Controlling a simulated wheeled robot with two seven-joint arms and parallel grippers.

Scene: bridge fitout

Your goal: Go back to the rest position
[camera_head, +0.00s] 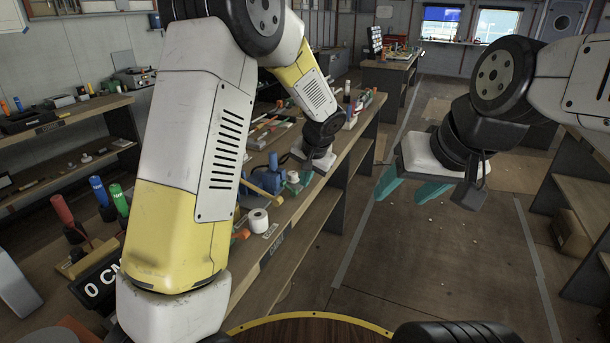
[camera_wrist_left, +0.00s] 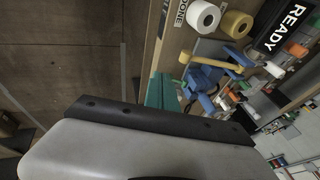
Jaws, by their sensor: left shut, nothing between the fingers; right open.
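My left arm rises at the left of the head view and bends over the long workbench. Its gripper (camera_head: 298,178) is above the bench, close to blue and green items there, with its fingers small and partly hidden. In the left wrist view its teal fingers (camera_wrist_left: 162,92) show together, with nothing held. My right gripper (camera_head: 408,188) is at the right of the head view, above the open aisle floor. Its teal fingers are spread apart and empty, pointing down and to the left.
The workbench (camera_head: 318,205) carries a white roll (camera_head: 258,221), tools and blue items. In the left wrist view a yellow roll (camera_wrist_left: 236,24) and a blue item (camera_wrist_left: 206,76) are near the fingers. Shelves (camera_head: 580,205) line the right. The aisle floor (camera_head: 440,250) is clear.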

